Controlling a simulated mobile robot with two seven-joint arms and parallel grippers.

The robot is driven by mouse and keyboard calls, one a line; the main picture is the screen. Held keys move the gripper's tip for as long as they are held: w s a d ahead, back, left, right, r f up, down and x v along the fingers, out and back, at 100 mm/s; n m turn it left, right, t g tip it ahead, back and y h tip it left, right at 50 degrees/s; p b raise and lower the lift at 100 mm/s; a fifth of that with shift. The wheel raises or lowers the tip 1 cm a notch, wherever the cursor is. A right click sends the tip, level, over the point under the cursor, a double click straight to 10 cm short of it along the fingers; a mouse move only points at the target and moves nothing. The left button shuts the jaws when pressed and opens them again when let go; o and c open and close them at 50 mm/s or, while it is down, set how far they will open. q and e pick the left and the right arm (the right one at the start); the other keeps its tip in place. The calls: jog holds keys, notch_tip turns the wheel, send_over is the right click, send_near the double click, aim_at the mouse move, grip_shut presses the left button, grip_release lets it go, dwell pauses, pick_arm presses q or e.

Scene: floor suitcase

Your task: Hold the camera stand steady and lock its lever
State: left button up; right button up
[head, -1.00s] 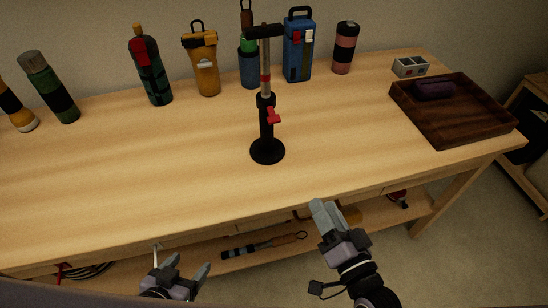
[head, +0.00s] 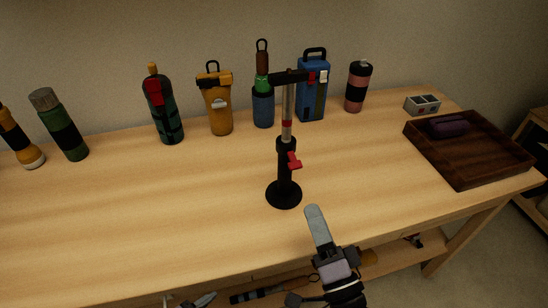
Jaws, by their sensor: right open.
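The camera stand (head: 285,148) stands upright on the wooden table, with a round black base (head: 283,196), a silver upper post and a black bar across its top. Its red lever (head: 294,161) sticks out to the right of the black collar, angled slightly down. My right gripper (head: 319,228) is open and empty at the table's front edge, below and right of the base, apart from the stand. Its fingers overlap in this view. My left gripper (head: 190,302) is at the bottom edge, mostly cut off; its visible fingertips are apart, and it is away from the stand.
Several bottles and flashlights, a yellow lantern (head: 217,105) and a blue lantern (head: 312,90) line the table's back. A dark wooden tray (head: 470,170) holding a purple item (head: 448,127) is at the right, by a small grey box (head: 422,105). The table is clear around the stand.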

pick_arm(q)
jog(key=w+d+r+t+h, duration=0.3)
jog(key=w+d+r, duration=0.2)
jog(key=r, duration=0.8)
jog(key=w+d+r+t+h, duration=0.3)
jog(key=w+d+r, duration=0.15)
jog(key=r, duration=0.85)
jog(key=w+d+r+t+h, duration=0.3)
jog(key=w+d+r, duration=0.2)
jog(key=r, duration=0.7)
jog(key=n+g+y, duration=0.1)
jog(key=n+y, duration=0.3)
jog(key=y, duration=0.3)
send_near(284, 137)
jog(key=w+d+r, duration=0.1)
jog(key=w+d, duration=0.1)
jog(key=w, duration=0.1)
jog(key=shift+w+a+f, duration=0.1)
jog(key=shift+w, duration=0.6)
jog(key=shift+x, duration=3.15)
jog(key=shift+f, duration=0.2)
